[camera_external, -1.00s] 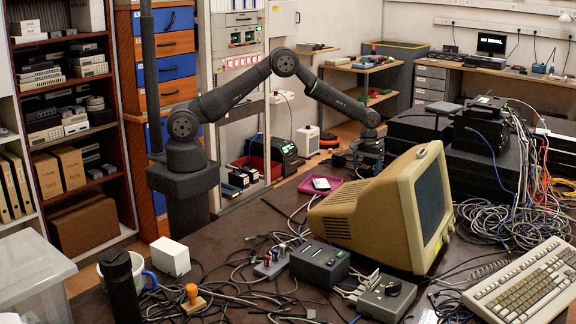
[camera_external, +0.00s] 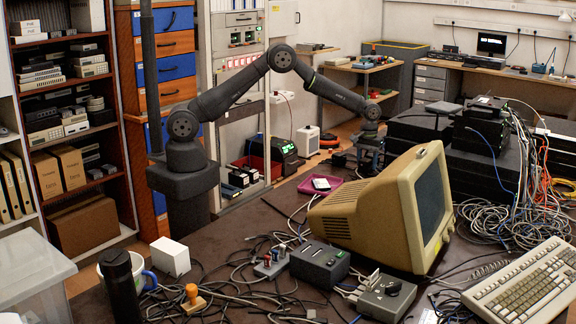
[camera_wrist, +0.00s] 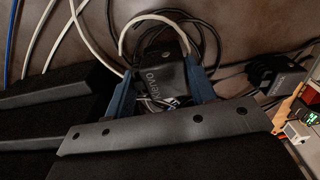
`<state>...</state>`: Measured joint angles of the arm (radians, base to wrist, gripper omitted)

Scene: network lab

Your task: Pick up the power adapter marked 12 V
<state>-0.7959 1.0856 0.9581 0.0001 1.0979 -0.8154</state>
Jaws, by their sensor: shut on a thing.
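My gripper (camera_wrist: 161,92) has its two blue-grey fingers on either side of a black power adapter (camera_wrist: 172,73) and is shut on it. The adapter has pale lettering, but I cannot read a voltage on it. A white cable loops beside its far end. A second black adapter (camera_wrist: 276,72) with small pale print lies to the right, apart from my gripper; its marking is too small to read. In the external view my gripper (camera_external: 367,160) is behind the beige monitor, and the held adapter is not clear there.
The beige monitor (camera_external: 345,214) stands close in front of my gripper. A pink tray (camera_external: 306,187) lies to its left, and black equipment boxes (camera_external: 412,140) stand to its right. Black cables (camera_wrist: 205,40) and pale cables (camera_wrist: 93,38) lie around the held adapter.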

